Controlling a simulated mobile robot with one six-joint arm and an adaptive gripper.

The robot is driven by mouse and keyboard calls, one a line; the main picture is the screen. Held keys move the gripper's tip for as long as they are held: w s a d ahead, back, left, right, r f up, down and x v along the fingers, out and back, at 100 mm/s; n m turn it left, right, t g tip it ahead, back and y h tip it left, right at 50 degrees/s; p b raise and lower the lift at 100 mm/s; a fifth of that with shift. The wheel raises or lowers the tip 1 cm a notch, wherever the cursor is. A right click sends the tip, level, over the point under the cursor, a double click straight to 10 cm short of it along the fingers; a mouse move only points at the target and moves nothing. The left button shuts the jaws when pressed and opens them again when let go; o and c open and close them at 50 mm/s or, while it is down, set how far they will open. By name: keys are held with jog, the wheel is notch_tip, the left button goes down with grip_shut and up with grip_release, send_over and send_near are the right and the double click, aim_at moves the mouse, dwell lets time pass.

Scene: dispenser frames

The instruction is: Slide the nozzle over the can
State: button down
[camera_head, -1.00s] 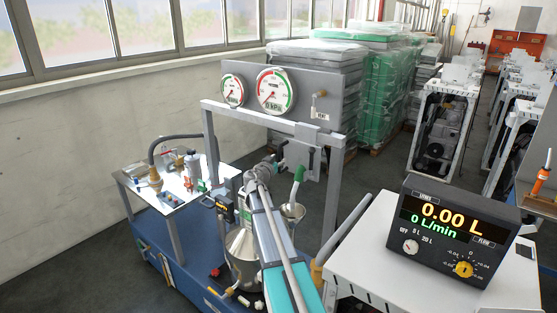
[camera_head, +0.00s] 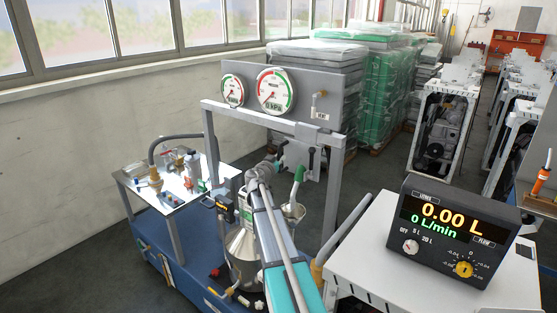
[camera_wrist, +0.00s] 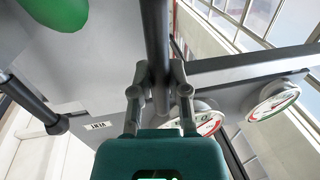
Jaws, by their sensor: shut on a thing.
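The nozzle (camera_head: 299,174) has a green sleeve and a metal spout pointing down over a small metal cup (camera_head: 293,211). I cannot tell whether the spout touches the cup. The can (camera_head: 240,246) is a large metal cone-shaped vessel to the left of the cup, partly behind my arm. A grey carriage plate (camera_head: 301,151) hangs from the frame's crossbar above the nozzle. My gripper (camera_wrist: 160,88) is shut on a dark upright handle bar (camera_wrist: 156,35) at the carriage. The nozzle's green sleeve (camera_wrist: 52,12) shows at the wrist view's upper left.
A side table (camera_head: 177,188) with small tools stands left. A white cabinet with a digital meter (camera_head: 446,230) reading 0.00 L stands right.

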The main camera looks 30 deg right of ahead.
jog(key=w+a, duration=0.4)
jog(key=w, duration=0.7)
jog(key=w+a, duration=0.3)
jog(key=w, duration=0.8)
jog(key=shift+w+a, duration=0.35)
jog(key=shift+a, duration=0.05)
jog(key=c, duration=0.6)
grip_release()
jog(key=v, duration=1.2)
